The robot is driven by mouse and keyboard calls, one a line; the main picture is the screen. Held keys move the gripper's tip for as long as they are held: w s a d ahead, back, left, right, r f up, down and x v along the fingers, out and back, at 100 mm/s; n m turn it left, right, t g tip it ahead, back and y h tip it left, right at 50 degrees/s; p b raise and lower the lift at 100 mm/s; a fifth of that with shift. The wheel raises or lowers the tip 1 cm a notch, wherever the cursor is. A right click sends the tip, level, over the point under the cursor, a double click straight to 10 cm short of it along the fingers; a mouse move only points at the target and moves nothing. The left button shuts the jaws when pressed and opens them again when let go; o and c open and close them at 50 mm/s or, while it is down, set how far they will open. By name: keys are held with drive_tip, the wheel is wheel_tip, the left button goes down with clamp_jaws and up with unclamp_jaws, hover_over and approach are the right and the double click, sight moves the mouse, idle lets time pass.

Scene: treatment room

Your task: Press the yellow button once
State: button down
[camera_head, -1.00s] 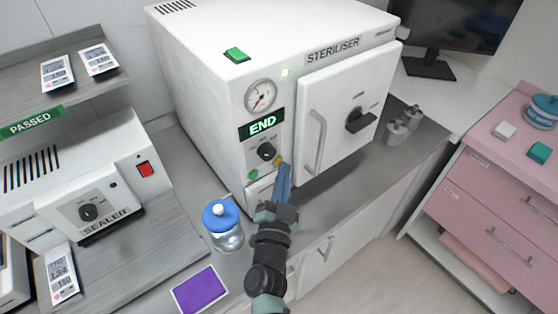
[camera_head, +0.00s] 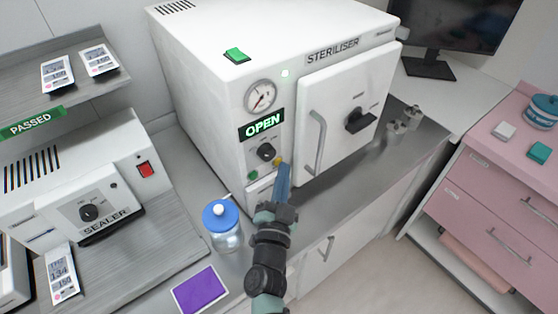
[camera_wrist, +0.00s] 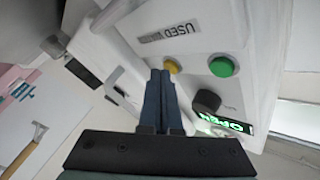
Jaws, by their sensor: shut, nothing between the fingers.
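The white steriliser (camera_head: 205,85) stands on the counter, with its display (camera_head: 262,124) reading OPEN. The yellow button (camera_wrist: 172,66) is on its front panel, beside the green button (camera_wrist: 222,67) and below the black knob (camera_head: 266,152). In the head view the yellow button (camera_head: 278,161) is partly covered by my fingertips. My gripper (camera_head: 283,168) is shut and empty, with its blue fingertips at the yellow button. In the wrist view the fingertips (camera_wrist: 160,74) are right by the button's edge; I cannot tell whether they touch it.
The steriliser door (camera_head: 345,110) looks closed, with a bar handle (camera_head: 318,145) just right of my gripper. A blue-lidded jar (camera_head: 222,225) and a purple pad (camera_head: 201,290) are on the counter at left. The sealer (camera_head: 85,205) stands further left.

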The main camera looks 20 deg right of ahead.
drive_tip(key=shift+s+d, duration=0.2)
drive_tip(key=shift+s, duration=0.3)
drive_tip(key=shift+s+d, duration=0.3)
drive_tip(key=shift+s, duration=0.5)
drive_tip(key=shift+s+d, duration=0.25)
drive_tip(key=shift+s, duration=0.5)
drive_tip(key=shift+s+d, duration=0.3)
drive_tip(key=shift+s, duration=0.5)
drive_tip(key=shift+f, duration=0.1)
